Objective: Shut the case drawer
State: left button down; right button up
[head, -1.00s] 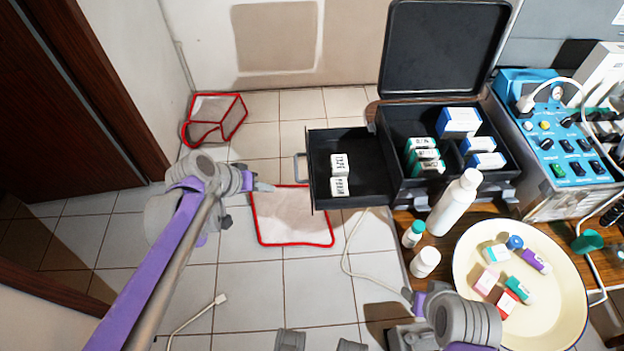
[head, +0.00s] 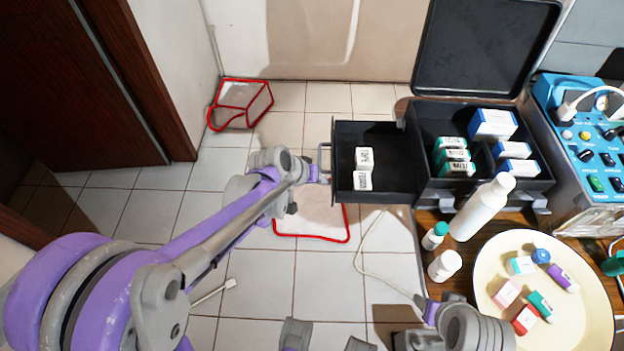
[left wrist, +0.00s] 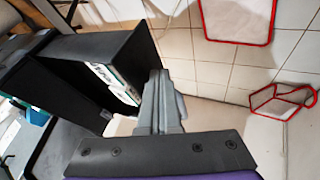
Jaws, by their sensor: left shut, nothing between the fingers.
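The black case drawer (head: 385,185) sticks out to the left of the open black case (head: 485,195), with two white boxes inside. Its grey handle (head: 323,152) is on the drawer's left end. My left gripper (head: 321,174) is shut and empty, right beside the handle and the drawer's front; I cannot tell whether it touches. In the left wrist view the shut fingers (left wrist: 156,100) are close alongside the dark drawer (left wrist: 122,48), whose white boxes show over its edge.
A white bottle (head: 481,208), two small jars and a cream bowl (head: 485,290) of small boxes stand in front of the case. A blue device (head: 590,140) is at the right. A red-edged mat (head: 313,222) lies on the tiled floor below the drawer.

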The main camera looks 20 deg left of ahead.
pick_arm(q)
jog(key=shift+d, duration=0.15)
jog(key=w+d, duration=0.2)
jog(key=d, duration=0.4)
jog(key=w+d, duration=0.2)
jog(key=d, duration=0.5)
jog(key=w+d, duration=0.2)
jog(key=d, duration=0.5)
jog(key=shift+d, duration=0.45)
pick_arm(e)
jog(key=shift+a, duration=0.15)
pick_arm(q)
jog(key=shift+d+r, duration=0.1)
pick_arm(e)
jog(key=shift+s+f, duration=0.1)
